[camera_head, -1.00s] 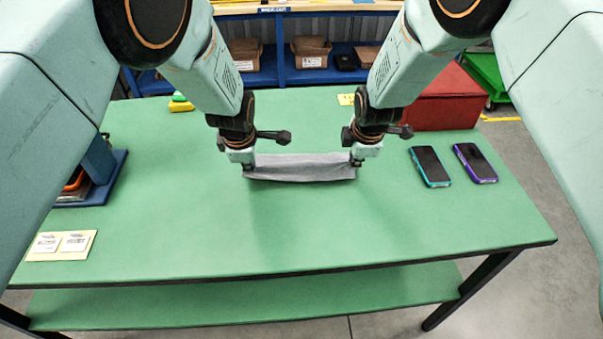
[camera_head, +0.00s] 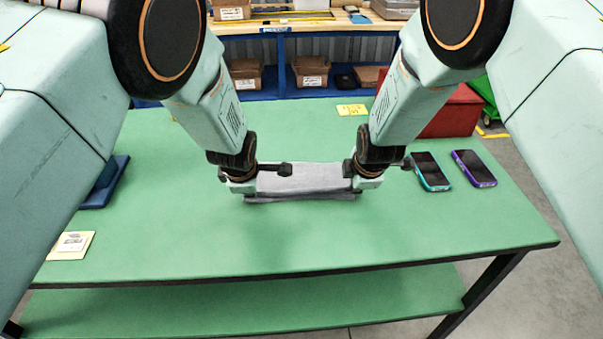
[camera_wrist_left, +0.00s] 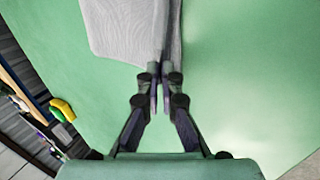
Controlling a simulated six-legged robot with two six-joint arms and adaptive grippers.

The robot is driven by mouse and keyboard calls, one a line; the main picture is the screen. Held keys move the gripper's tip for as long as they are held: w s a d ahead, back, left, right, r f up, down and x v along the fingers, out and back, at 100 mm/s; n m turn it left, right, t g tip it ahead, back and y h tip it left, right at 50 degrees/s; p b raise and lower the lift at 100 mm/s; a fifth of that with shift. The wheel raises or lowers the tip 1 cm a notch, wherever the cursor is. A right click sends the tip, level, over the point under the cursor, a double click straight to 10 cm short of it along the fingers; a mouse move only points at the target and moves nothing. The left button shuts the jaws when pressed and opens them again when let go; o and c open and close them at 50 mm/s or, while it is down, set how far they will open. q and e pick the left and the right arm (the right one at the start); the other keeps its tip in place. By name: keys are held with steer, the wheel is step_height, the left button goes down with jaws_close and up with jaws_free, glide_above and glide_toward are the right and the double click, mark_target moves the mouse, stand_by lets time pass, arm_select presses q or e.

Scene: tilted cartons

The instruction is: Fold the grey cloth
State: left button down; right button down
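The grey cloth (camera_head: 305,179) lies as a narrow folded strip on the green table, between my two grippers. A lighter upper layer shows above a darker lower edge at the front. My left gripper (camera_head: 243,187) is at the cloth's left end and my right gripper (camera_head: 364,182) at its right end, both low by the table. In the left wrist view, the left gripper's fingers (camera_wrist_left: 160,88) are close together with the edge of the cloth (camera_wrist_left: 122,30) pinched between them. The right fingertips are small, but appear shut on the cloth's right corner.
On the green table (camera_head: 180,245), a teal-edged phone (camera_head: 431,171) and a purple-edged phone (camera_head: 473,168) lie to the right, and a red box (camera_head: 455,112) stands behind. A blue stand (camera_head: 105,182) and a card (camera_head: 71,245) are left. The front of the table is clear.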

arm_select(q)
steer(key=c, duration=1.8)
jaws_free()
steer(key=shift+w+a+f, duration=0.15)
steer(key=shift+w+a, duration=0.05)
arm_select(e)
steer(key=c, duration=1.8)
jaws_free()
steer(key=shift+w+a+f, duration=0.1)
steer(key=shift+w+a, duration=0.1)
arm_select(q)
steer(key=o, duration=0.6)
steer(key=shift+s+d, duration=0.1)
steer(key=shift+d, duration=0.05)
arm_select(e)
steer(key=o, duration=0.6)
steer(key=shift+s+d, duration=0.1)
steer(key=shift+d, duration=0.05)
arm_select(q)
steer(key=shift+r, duration=0.2)
arm_select(e)
steer(key=shift+r, duration=0.2)
